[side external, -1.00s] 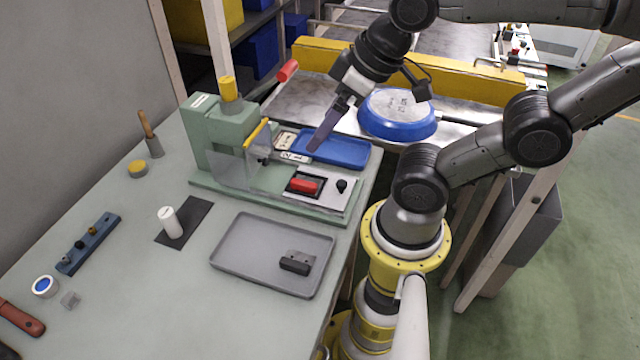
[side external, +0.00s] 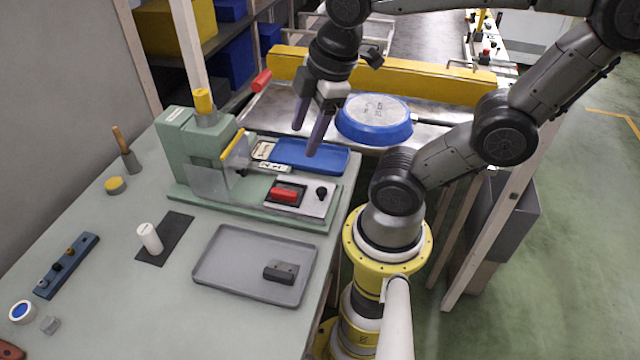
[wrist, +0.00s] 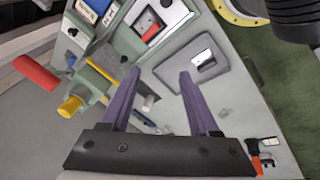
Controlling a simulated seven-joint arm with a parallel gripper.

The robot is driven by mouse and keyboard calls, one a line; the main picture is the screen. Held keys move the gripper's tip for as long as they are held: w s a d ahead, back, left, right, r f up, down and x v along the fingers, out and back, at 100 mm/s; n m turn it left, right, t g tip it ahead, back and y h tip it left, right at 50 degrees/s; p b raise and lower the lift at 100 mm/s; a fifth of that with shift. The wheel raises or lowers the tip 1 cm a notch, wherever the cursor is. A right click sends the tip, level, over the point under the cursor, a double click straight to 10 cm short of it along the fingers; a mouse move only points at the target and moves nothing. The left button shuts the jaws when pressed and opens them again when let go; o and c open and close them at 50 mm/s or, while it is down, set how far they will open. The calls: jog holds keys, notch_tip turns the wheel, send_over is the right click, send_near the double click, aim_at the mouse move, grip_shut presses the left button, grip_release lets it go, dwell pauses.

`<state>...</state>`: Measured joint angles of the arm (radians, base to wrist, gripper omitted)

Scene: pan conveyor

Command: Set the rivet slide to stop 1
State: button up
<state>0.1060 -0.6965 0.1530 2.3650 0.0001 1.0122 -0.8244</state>
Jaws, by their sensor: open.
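The green press (side external: 183,150) stands on the bench, with a clear guard and a yellow bar (side external: 235,146). Beside a blue tray (side external: 325,157) on its base are small white marked plates (side external: 275,167); their markings are too small to read. A panel at the front carries a red switch (side external: 284,195) and a black knob (side external: 321,191). I cannot tell for sure which part is the rivet slide. My gripper (side external: 304,141) is open and empty above the blue tray area. In the wrist view its purple fingers (wrist: 160,73) are spread, with the red switch (wrist: 151,32) beyond them.
A red-ended handle (side external: 262,80) sticks out behind the press. A blue-rimmed pan (side external: 375,132) sits on the conveyor to the right. A grey tray (side external: 225,279) holding a dark block (side external: 281,271) and a white cylinder (side external: 149,238) stand in front.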

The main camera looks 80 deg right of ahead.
aim_at(321, 189)
jog(key=s+d+f+g, duration=0.1)
jog(key=d+f+g, duration=0.3)
jog(key=d+f, duration=0.15)
jog(key=shift+n, duration=0.4)
jog(key=f, duration=1.3)
jog(key=shift+d, duration=0.35)
grip_shut()
dwell(0.4)
